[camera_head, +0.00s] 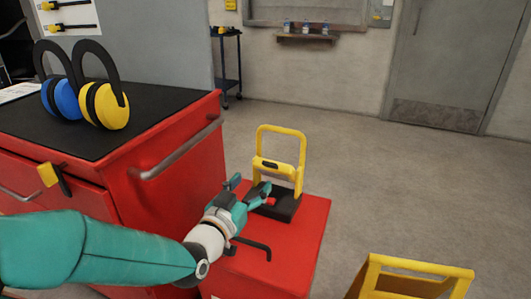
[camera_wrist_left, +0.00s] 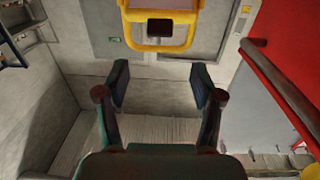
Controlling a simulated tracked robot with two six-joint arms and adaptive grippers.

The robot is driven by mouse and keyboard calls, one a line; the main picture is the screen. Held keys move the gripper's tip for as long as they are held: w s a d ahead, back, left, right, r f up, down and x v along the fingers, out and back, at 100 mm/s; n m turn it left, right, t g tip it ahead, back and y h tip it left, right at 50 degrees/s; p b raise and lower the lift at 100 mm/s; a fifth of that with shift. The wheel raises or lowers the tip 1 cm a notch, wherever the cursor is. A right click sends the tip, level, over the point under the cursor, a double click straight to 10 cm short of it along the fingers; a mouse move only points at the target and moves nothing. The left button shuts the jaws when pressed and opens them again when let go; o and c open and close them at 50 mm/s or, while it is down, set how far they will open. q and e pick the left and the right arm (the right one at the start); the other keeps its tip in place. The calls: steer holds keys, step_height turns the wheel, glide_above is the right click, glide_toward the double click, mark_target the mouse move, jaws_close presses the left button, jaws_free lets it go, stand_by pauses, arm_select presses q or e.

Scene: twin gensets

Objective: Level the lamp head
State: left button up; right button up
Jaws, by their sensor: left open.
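The lamp (camera_head: 281,150) stands on a red box in the head view. It has an upright yellow frame, a yellow crosspiece with a dark face that looks like its lamp head (camera_head: 274,167), and a black base (camera_head: 285,207). My left gripper (camera_head: 251,190) is open beside the lamp's lower left side, and its fingers overlap part of the base. In the left wrist view, the lamp's yellow frame (camera_wrist_left: 160,45) shows at the top, beyond the open, empty fingertips (camera_wrist_left: 162,85). Touch between gripper and lamp cannot be told. My right gripper is not in view.
The red box (camera_head: 300,235) has a black handle (camera_head: 253,247) on top. A red cabinet (camera_head: 170,150) with a side rail stands at the left, bearing blue and yellow ear defenders (camera_head: 106,105). A yellow object (camera_head: 415,280) stands at lower right. Floor behind is clear.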

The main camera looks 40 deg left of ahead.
mark_target(269, 163)
arm_select(q)
steer(key=w, duration=0.3)
steer(key=w+a, duration=0.1)
steer(key=w, duration=0.5)
steer(key=shift+w+a+f+b, duration=0.15)
steer(key=shift+w+a+b, duration=0.15)
steer(key=shift+a+b, duration=0.05)
steer(key=shift+c, duration=0.2)
